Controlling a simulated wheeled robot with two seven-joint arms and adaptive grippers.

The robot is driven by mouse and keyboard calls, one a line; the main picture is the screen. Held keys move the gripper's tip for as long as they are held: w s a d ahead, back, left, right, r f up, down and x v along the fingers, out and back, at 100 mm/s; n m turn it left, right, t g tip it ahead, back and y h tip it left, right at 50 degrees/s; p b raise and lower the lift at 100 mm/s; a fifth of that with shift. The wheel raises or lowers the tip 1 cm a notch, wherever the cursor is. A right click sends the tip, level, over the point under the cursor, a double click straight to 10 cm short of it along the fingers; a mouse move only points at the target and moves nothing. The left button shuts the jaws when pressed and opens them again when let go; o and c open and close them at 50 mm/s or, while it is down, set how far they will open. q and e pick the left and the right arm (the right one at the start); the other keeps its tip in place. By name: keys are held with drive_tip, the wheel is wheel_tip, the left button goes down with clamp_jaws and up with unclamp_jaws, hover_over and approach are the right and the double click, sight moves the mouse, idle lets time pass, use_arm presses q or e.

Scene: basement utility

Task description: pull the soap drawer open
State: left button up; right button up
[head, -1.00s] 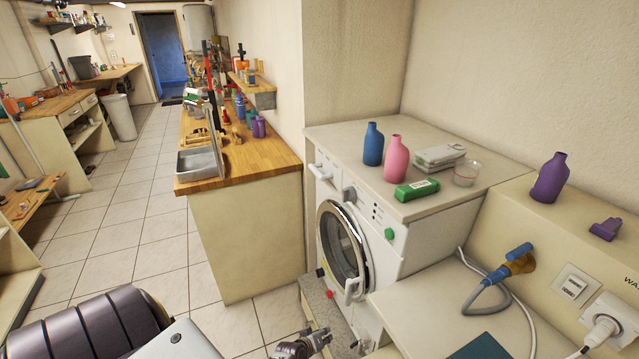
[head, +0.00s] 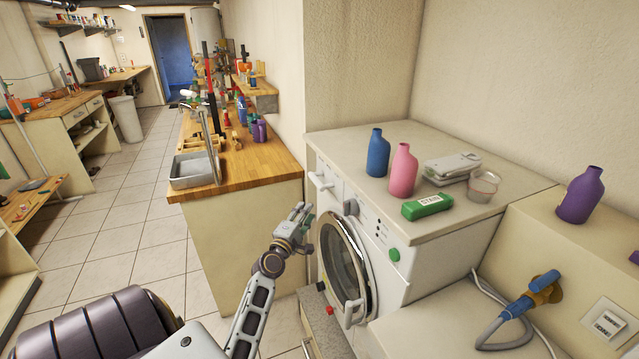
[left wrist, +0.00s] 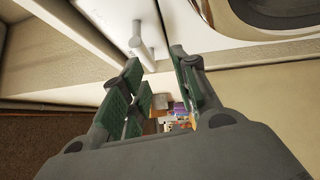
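The washing machine (head: 385,235) is white with a round glass door. Its soap drawer (head: 327,187) is at the upper left of its front, with a white bar handle (head: 318,180). My left gripper (head: 301,213) is in front of the machine, a little below and apart from the handle. In the left wrist view the gripper (left wrist: 156,62) is open and empty, and the white handle (left wrist: 139,42) shows just beyond its fingertips. The drawer looks closed. My right gripper is not in view.
A wooden-topped counter (head: 255,170) is left of the machine. Tiled floor (head: 140,245) lies clear further left.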

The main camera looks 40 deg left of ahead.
sight(317, 182)
use_arm(q)
drive_tip(key=shift+n, duration=0.3)
drive_tip(key=shift+w+a+r+p, duration=0.2)
drive_tip(key=shift+w+a+r, duration=0.6)
drive_tip(key=shift+w, duration=1.3)
drive_tip(key=shift+w+a+r+p, duration=0.2)
drive_tip(key=shift+w+a+r, duration=0.6)
drive_tip(key=shift+w, duration=1.25)
drive_tip(key=shift+w+a+r+p, duration=0.2)
drive_tip(key=shift+w+a+r, duration=0.6)
drive_tip(key=shift+w, duration=1.3)
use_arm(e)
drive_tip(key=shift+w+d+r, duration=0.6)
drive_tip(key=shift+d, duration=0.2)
use_arm(q)
drive_tip(key=shift+a+f, duration=0.15)
